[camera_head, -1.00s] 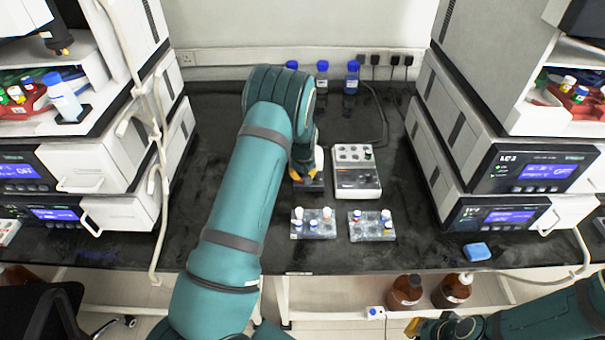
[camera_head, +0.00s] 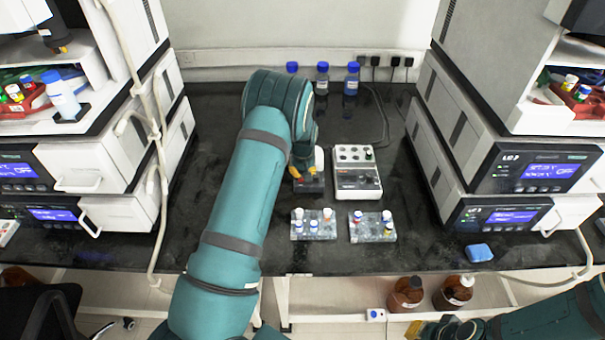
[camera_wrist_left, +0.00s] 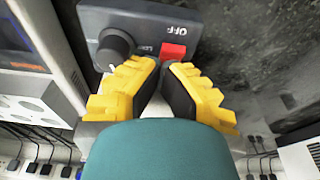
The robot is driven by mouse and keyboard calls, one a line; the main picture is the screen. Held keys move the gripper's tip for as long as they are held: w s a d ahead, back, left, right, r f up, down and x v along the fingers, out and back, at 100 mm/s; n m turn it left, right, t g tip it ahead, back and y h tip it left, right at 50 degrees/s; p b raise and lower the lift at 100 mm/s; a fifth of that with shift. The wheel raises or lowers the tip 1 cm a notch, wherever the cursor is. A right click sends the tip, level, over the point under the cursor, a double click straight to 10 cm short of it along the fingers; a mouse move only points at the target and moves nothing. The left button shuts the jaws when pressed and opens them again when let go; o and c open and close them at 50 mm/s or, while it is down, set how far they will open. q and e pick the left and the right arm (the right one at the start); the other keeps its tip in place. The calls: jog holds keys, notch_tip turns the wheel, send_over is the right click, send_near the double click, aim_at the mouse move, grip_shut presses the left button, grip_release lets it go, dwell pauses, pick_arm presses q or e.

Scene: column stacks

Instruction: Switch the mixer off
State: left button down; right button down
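The mixer (camera_head: 311,187) is a small dark grey unit on the black bench, left of the white control box, and my left gripper partly hides it. In the left wrist view the mixer's front panel (camera_wrist_left: 205,17) shows a round black knob (camera_wrist_left: 114,46), the word OFF and a red switch (camera_wrist_left: 173,51). My left gripper (camera_head: 302,174) is over the panel with its yellow fingertips (camera_wrist_left: 163,64) together, right at the red switch. Whether they touch it I cannot tell. My right gripper (camera_head: 428,328) is low at the bottom right, away from the mixer, its fingers unclear.
A white control box (camera_head: 357,181) stands right of the mixer. Two clear racks (camera_head: 314,232) (camera_head: 372,235) with small vials stand in front. Blue-capped bottles (camera_head: 322,78) stand at the back. Instrument stacks (camera_head: 105,160) (camera_head: 470,160) flank the bench. A blue block (camera_head: 479,252) lies front right.

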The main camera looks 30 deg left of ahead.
pick_arm(q)
jog(key=shift+d+f, duration=0.1)
jog(key=shift+d, duration=0.2)
pick_arm(e)
jog(key=shift+s, duration=0.1)
